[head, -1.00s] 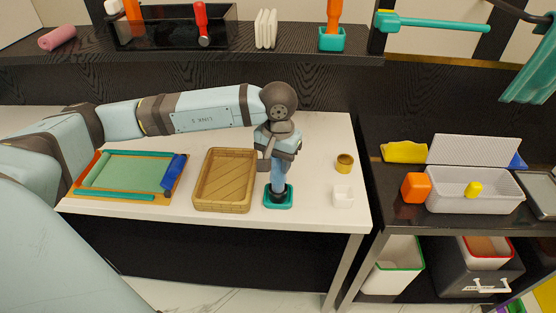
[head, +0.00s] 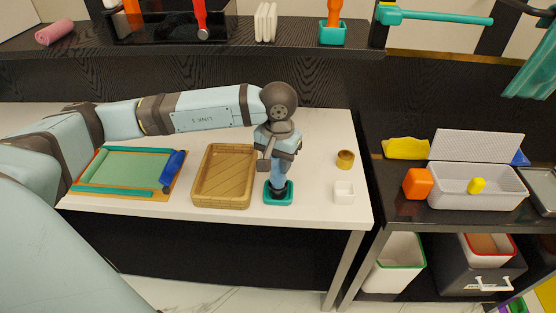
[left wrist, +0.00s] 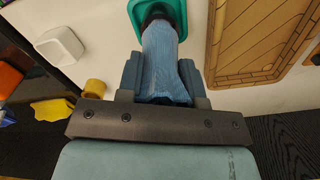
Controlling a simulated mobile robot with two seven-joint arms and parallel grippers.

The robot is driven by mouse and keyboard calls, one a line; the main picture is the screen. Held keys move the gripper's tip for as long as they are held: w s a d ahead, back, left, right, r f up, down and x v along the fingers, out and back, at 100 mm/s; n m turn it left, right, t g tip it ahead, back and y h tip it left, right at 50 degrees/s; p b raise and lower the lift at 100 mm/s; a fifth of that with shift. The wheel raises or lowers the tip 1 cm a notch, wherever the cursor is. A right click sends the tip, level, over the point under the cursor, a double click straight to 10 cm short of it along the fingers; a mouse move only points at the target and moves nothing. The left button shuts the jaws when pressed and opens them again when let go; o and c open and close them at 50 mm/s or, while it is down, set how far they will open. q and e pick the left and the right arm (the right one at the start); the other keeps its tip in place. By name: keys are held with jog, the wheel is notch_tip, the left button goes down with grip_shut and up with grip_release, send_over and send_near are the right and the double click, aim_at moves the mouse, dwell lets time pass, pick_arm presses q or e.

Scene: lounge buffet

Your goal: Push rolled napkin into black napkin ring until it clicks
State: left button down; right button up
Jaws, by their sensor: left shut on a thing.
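A rolled blue napkin (head: 280,180) stands upright over the black napkin ring (head: 279,193), which sits on a teal base (head: 289,199) at the table's front. My left gripper (head: 279,165) is shut on the napkin from above. In the left wrist view, the napkin (left wrist: 162,50) lies between both fingers of the left gripper (left wrist: 160,75), and its far end meets the black ring (left wrist: 157,14) on the teal base (left wrist: 182,14). The end is at or inside the ring's mouth; how deep is hidden. My right gripper is not in view.
A wooden tray (head: 222,204) stands left of the base, with a green board (head: 130,168) farther left. A white square cup (head: 343,192) and a brass-coloured ring (head: 345,160) stand to the right. A dark shelf (head: 200,48) runs behind the table.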

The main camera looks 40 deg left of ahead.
pick_arm(q)
jog(key=shift+f+b, duration=0.7)
jog(key=shift+f, duration=0.1)
jog(key=c, duration=0.7)
grip_release()
